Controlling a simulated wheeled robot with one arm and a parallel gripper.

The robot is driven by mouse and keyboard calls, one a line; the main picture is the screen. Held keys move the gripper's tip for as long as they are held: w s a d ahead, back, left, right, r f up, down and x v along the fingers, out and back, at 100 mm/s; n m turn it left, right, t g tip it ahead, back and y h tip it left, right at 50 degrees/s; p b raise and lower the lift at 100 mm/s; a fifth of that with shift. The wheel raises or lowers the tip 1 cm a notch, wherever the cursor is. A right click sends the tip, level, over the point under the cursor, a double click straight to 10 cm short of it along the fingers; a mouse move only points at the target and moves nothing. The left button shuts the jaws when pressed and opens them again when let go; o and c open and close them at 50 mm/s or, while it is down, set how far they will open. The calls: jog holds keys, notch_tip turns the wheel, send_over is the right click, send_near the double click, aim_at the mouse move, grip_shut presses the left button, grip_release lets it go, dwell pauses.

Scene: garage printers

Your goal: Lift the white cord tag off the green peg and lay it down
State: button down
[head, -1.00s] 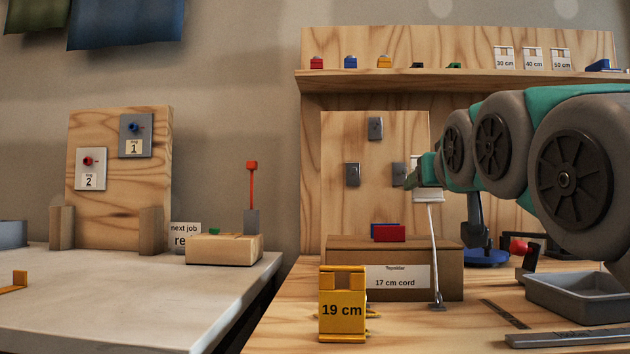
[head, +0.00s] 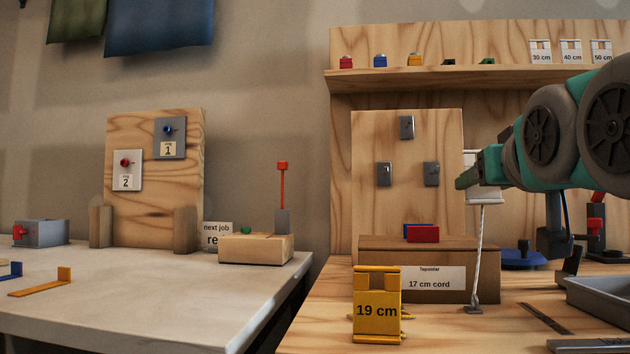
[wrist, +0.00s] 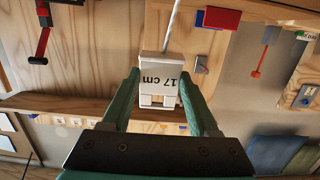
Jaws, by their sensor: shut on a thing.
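The white cord tag (wrist: 162,72), marked 17 cm, is between the two green fingers of my gripper (wrist: 160,84) in the wrist view. In the head view my gripper (head: 482,172) holds the tag (head: 485,197) upright, in front of the right edge of the backboard, and partly hides it. A white cord (head: 479,250) runs down from the tag to a small grey end piece (head: 473,309) close to the bench top; I cannot tell whether that touches. No green peg is clearly visible; the backboard (head: 405,215) shows only grey plates.
A grey tray (head: 600,299) is at right. A gap separates the bench from the pale left table (head: 150,300).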

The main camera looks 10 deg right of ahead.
send_over(544, 338)
dwell(1.5)
jog(key=shift+f, duration=0.1)
dwell(0.4)
jog(key=shift+f, duration=6.05)
jog(key=shift+f, duration=0.8)
jog(key=shift+c, duration=0.3)
grip_release()
